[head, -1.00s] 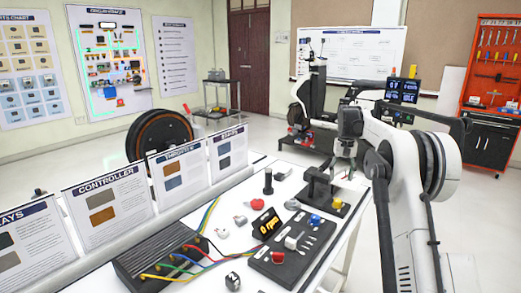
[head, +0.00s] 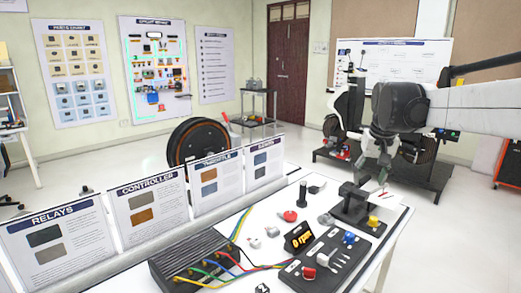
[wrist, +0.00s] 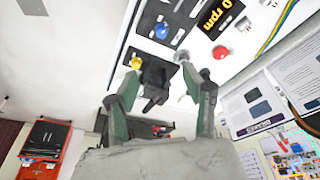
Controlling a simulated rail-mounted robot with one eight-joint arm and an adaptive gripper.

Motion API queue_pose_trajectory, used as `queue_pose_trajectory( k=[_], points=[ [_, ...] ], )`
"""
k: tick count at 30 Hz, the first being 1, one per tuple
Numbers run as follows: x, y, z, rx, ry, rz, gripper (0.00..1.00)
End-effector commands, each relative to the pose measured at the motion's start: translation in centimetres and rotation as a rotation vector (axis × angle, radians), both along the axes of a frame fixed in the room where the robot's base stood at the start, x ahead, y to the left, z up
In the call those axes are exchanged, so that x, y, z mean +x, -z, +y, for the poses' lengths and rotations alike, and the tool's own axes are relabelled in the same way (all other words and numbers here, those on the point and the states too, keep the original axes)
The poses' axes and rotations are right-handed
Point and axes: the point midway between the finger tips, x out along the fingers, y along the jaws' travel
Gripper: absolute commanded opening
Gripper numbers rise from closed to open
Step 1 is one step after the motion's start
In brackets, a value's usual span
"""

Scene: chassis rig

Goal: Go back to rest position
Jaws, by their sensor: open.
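My gripper (head: 377,167) hangs from my arm at the right in the head view. It is above the back right corner of the white table (head: 330,190), over a black stand (head: 350,203). In the wrist view my gripper's two green fingers (wrist: 160,75) are spread apart, and the black stand (wrist: 155,85) shows between them. I see nothing held in them. I cannot tell whether a finger touches the stand.
An orange rpm display (head: 299,238), controller box (head: 200,262) and upright sign boards (head: 145,207) are left. A wheeled rig (head: 340,140) stands behind.

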Motion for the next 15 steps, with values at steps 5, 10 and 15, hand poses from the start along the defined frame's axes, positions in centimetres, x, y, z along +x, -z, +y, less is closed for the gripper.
queue_pose_trajectory(
  k=[5,10,15],
  points=[
    [-5.1,-0.8,2.4,-0.007,-0.023,-0.051,0.45],
    [-9.8,-0.8,4.4,-0.012,-0.045,-0.101,0.45],
    [-14.6,-0.1,6.0,-0.017,-0.066,-0.151,0.45]
  ],
)
